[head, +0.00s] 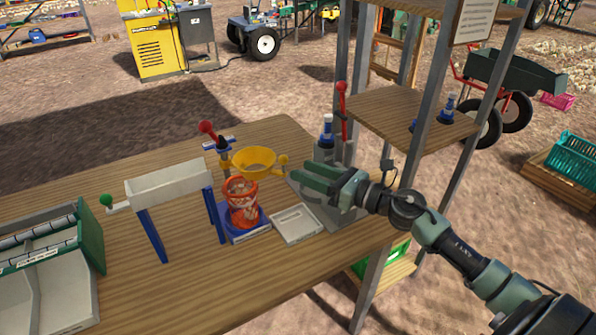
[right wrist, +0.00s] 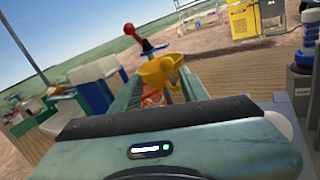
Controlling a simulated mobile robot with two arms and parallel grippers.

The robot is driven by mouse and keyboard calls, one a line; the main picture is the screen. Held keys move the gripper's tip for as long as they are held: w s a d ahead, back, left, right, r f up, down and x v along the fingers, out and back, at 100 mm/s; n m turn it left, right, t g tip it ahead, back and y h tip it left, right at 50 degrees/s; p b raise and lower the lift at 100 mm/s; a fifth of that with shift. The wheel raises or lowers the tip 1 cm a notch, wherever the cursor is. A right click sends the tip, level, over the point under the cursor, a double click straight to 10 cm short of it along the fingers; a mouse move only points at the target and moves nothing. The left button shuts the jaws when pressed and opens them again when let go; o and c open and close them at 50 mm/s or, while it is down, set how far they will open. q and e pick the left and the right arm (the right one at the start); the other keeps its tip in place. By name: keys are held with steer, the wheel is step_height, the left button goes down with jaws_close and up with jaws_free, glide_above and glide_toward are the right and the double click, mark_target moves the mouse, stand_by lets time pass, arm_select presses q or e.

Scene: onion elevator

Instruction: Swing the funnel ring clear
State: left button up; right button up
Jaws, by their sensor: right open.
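An orange-red net bag (head: 241,195) stands upright below the ring on a blue base (head: 244,230). My right gripper (head: 299,175) is open just right of the ring. In the right wrist view, the funnel ring (right wrist: 154,76) and its knob (right wrist: 167,62) appear between the open fingers; contact cannot be told. My left gripper is not in view.
A white trough (head: 168,188) on blue legs stands left of the bag. A grey post frame with a wooden shelf (head: 405,115) rises behind my right arm. Bare tabletop (head: 190,290) lies in front.

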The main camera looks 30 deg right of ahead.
steer(key=shift+c, duration=0.4)
steer(key=shift+s, duration=0.1)
steer(key=c, duration=0.5)
steer(key=shift+s+a+m+p, duration=0.25)
steer(key=shift+a+m+p, duration=0.05)
steer(key=shift+m+p, duration=0.1)
jaws_close()
steer(key=s+a+f+m+t+h+p, duration=0.1)
steer(key=s+a+m+t+h+p, duration=0.15)
steer(key=s+m, duration=0.45)
steer(key=s+a+f+m+t+h+p, duration=0.1)
steer(key=s+f+m+h+p, duration=0.2)
steer(key=m, duration=0.7)
steer(key=d+r+p+x, duration=0.1)
steer(key=p+x, duration=0.4)
steer(key=x, duration=0.8)
steer(key=shift+w+d+r, duration=0.2)
steer(key=shift+w+d, duration=0.25)
steer(key=shift+d, duration=0.4)
